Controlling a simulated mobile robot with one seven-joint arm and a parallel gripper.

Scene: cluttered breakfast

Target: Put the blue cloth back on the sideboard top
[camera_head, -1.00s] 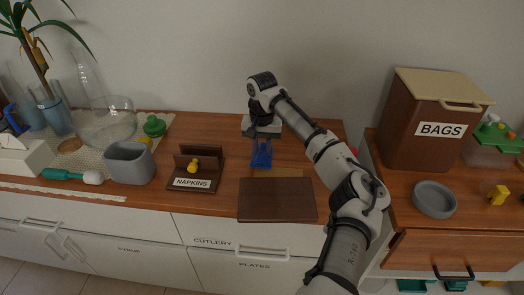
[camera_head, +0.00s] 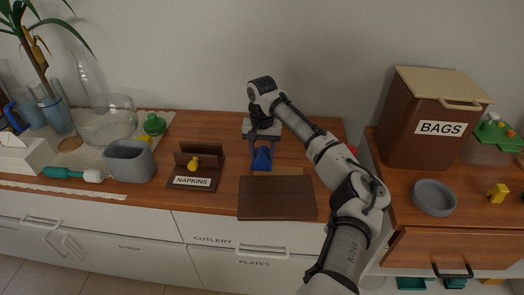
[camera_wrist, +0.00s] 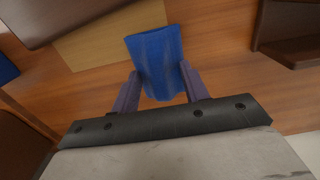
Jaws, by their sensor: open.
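The blue cloth (camera_head: 262,158) is a small folded piece at the sideboard top (camera_head: 225,130), just behind the dark brown board.
A dark brown board (camera_head: 277,200) lies in front. A napkin holder (camera_head: 192,182) with a yellow figure stands left, beside a grey container (camera_head: 130,162). On the right unit are a bags box (camera_head: 420,145) and a grey bowl (camera_head: 434,198). Another blue item (camera_wrist: 6,68) shows at the wrist view's left edge.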

